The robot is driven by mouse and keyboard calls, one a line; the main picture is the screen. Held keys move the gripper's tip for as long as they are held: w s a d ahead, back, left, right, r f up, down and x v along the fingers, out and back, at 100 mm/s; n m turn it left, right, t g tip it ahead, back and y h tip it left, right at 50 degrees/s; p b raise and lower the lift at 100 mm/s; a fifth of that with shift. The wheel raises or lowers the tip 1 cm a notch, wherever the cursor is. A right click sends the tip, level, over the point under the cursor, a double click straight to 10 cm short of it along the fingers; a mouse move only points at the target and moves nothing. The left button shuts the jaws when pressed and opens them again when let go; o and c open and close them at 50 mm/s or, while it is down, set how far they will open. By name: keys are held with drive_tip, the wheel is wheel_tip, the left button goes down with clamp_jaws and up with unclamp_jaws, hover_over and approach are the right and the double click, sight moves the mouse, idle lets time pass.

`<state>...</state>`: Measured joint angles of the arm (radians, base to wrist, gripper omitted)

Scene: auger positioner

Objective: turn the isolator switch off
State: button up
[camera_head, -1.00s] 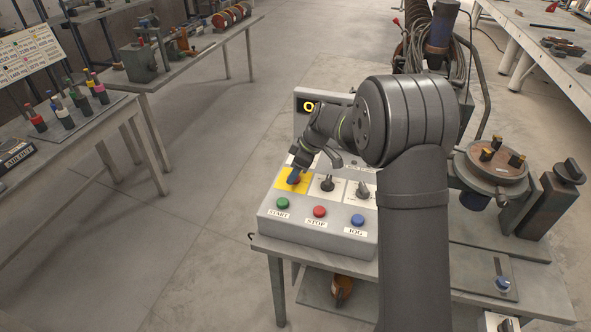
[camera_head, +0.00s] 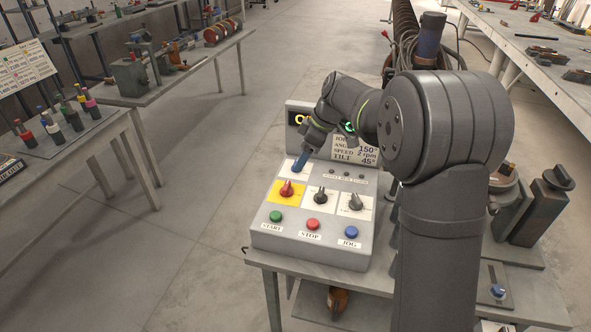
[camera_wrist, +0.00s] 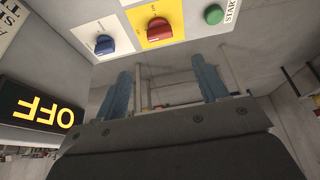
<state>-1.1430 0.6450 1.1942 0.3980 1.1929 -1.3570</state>
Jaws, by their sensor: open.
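A red rotary knob (camera_head: 286,188) sits on a yellow plate on the sloped grey control box; its label is too small to read. It also shows in the wrist view (camera_wrist: 158,31), with a blue knob (camera_wrist: 104,45) beside it on a white plate. My gripper (camera_head: 300,167) is above the box, just behind the red knob and apart from it. In the wrist view my gripper (camera_wrist: 166,80) has its two blue fingers spread with nothing between them. A display (camera_wrist: 40,112) reads OFF in yellow, upside down in the wrist view.
Two more knobs, black (camera_head: 320,195) and grey (camera_head: 355,202), sit right of the red one. Green START (camera_head: 276,216), red STOP (camera_head: 313,224) and blue JOG (camera_head: 351,232) buttons line the front. A turntable fixture stands right, partly behind my arm.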

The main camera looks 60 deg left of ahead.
sight(286, 185)
drive_tip(key=v, duration=0.5)
drive_tip(key=x, duration=1.7)
drive_tip(key=shift+f, duration=0.2)
drive_tip(key=shift+w, duration=0.1)
drive_tip(key=m+t, duration=0.1)
drive_tip(key=m, duration=0.2)
drive_tip(key=shift+m+y, duration=0.3)
drive_tip(key=m, duration=0.1)
drive_tip(key=m+t, duration=0.1)
drive_tip(key=m, duration=0.1)
drive_tip(key=m+t, duration=0.1)
drive_tip(key=shift+s+d+m+y, duration=0.1)
drive_tip(key=shift+s+m+y, duration=0.2)
drive_tip(key=shift+y, duration=0.1)
drive_tip(key=shift+m+t, duration=0.8)
drive_tip(key=shift+m, duration=1.1)
drive_tip(key=shift+s+m+t+h, duration=0.1)
drive_tip(key=shift+m+t+h, duration=0.2)
drive_tip(key=shift+m, duration=0.8)
drive_tip(key=shift+s+m+t+h, duration=0.15)
drive_tip(key=shift+m+t, duration=0.25)
drive_tip(key=shift+m, duration=0.7)
